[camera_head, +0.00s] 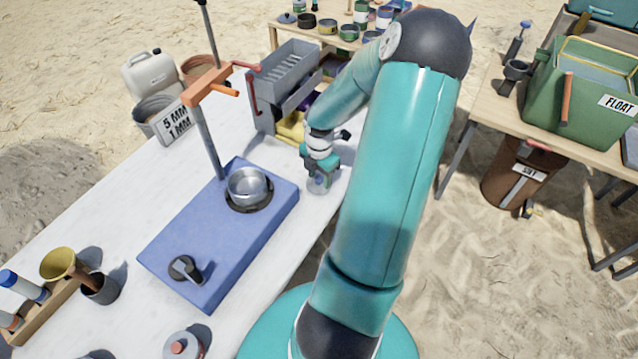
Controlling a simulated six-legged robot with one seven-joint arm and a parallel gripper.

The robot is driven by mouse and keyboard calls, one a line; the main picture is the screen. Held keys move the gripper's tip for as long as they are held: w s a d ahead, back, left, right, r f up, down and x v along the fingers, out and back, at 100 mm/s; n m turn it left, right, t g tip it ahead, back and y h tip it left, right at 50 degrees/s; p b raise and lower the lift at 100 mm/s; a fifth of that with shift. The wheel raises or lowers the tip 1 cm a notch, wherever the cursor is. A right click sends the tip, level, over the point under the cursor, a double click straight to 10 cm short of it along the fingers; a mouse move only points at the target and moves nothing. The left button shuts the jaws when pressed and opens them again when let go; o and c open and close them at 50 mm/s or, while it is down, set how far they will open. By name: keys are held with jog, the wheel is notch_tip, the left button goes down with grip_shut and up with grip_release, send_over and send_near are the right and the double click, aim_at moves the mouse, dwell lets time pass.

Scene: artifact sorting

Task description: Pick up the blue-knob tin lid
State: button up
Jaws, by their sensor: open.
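My gripper (320,172) is open and points down near the right edge of the white table. A small round grey-blue piece (318,187) sits on the table directly under the fingers. It may be the blue-knob tin lid, but the fingers cover its top and I cannot make out a knob. I cannot tell whether the fingers touch it. A round lid with a small knob (287,18), bluish grey, also lies on the far wooden table. A grey tin with a red knob (183,345) stands at the near edge of the white table.
A blue box with a metal pan (249,186) and an upright post stands left of my gripper. A grey sieve box (287,85) with a yellow tray (292,128) is behind it. My arm hides part of the table's right side. A green FLOAT bin (580,100) stands far right.

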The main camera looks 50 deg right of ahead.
jog(key=shift+f, duration=0.25)
grip_shut()
jog(key=shift+r, duration=0.1)
jog(key=shift+r, duration=0.55)
jog(key=s+a+r, duration=0.7)
jog(key=a+r, duration=0.4)
jog(key=shift+s+a+r, duration=0.3)
jog(key=shift+r, duration=0.05)
